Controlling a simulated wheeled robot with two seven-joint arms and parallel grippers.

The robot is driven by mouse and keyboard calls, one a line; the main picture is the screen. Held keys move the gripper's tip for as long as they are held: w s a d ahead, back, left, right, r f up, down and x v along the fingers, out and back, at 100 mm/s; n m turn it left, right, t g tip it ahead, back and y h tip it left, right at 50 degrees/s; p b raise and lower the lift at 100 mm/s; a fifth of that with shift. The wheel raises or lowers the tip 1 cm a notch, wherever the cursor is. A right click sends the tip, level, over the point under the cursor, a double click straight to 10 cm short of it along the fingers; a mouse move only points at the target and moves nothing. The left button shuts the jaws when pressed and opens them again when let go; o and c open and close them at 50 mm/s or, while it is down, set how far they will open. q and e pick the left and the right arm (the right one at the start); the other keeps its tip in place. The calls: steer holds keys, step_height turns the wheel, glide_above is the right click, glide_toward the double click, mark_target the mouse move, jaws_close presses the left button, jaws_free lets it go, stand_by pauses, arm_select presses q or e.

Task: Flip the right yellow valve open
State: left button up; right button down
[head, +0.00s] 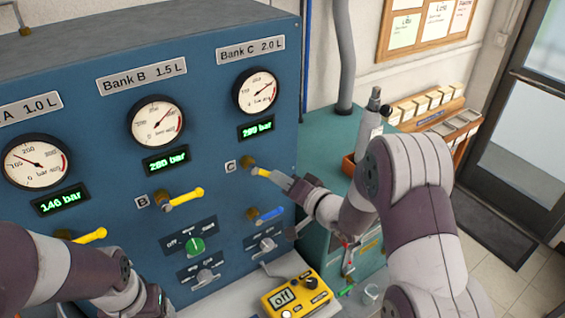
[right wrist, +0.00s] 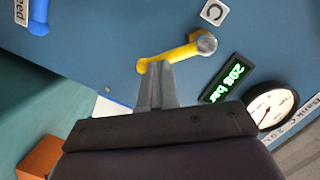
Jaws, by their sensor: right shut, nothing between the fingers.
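The right yellow valve (head: 260,172), beside the C label on the blue panel, has its lever mostly hidden by my right gripper in the head view. The right wrist view shows this yellow lever (right wrist: 172,54) running from a round metal pivot to its free end. My right gripper (head: 274,176) is shut with nothing between its fingers. In the right wrist view its fingertips (right wrist: 154,70) are at the lever's free end; I cannot tell whether they touch. My left arm shows at the lower left of the head view, but its fingertips do not.
The Bank B yellow valve (head: 184,198) is to the left. A blue lever (head: 268,215) sits below the C valve. A yellow handheld box (head: 296,296) lies on the bench below. A grey bottle (head: 369,128) stands behind my right arm.

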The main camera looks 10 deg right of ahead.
steer(key=m, duration=0.2)
steer(key=a+f+m+y, duration=0.1)
steer(key=m, duration=0.1)
steer(key=s+a+f+m+b, duration=0.1)
steer(key=m, duration=0.1)
steer(key=shift+a+f+t, duration=0.15)
steer(key=shift+t, duration=0.15)
stand_by(0.3)
steer(key=shift+w, duration=0.1)
